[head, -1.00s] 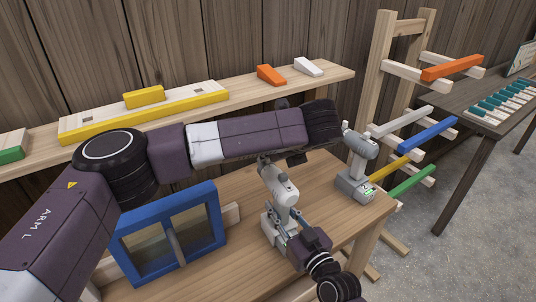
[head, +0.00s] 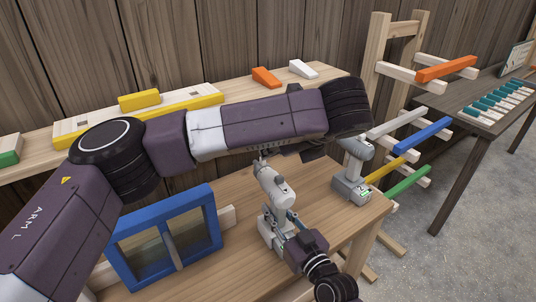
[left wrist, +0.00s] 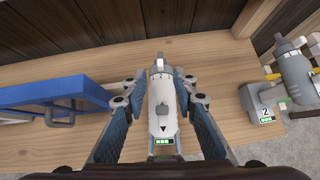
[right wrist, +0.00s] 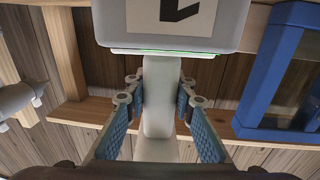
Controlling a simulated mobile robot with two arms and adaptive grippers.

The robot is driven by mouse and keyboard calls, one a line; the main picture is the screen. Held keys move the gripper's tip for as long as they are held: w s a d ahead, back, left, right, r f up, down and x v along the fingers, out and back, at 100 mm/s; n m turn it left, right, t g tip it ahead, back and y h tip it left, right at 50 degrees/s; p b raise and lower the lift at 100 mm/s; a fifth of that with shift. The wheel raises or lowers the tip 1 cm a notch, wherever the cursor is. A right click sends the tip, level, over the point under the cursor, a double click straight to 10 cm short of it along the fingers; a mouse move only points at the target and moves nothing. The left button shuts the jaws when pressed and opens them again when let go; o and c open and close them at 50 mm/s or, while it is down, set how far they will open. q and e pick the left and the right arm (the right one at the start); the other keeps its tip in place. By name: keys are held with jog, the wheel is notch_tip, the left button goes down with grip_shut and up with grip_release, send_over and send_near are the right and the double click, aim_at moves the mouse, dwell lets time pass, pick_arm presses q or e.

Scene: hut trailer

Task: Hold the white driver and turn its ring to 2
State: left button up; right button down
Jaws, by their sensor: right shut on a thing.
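The white driver (head: 274,188) stands upright on the wooden table, and its nose points to the back. My right gripper (head: 279,228) is shut on its handle, which shows between the fingers in the right wrist view (right wrist: 157,105). My left gripper (left wrist: 162,100) is open above the driver, with one finger on each side of its body and gaps between. In the left wrist view the driver's white top (left wrist: 163,120) carries a grey switch and a black arrow. The ring (left wrist: 161,75) is near the nose; its number is not readable. In the head view my left arm hides its gripper's fingers.
A grey driver (head: 352,180) stands to the right on the table; its base shows a 2 in the left wrist view (left wrist: 265,112). A blue-framed window piece (head: 168,240) stands at the left. A shelf with blocks (head: 230,92) runs behind; a peg rack (head: 378,75) is at right.

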pick_arm(q)
jog(key=shift+v, duration=1.75)
pick_arm(e)
jog(key=c, duration=1.5)
grip_release()
jog(key=shift+c, duration=0.2)
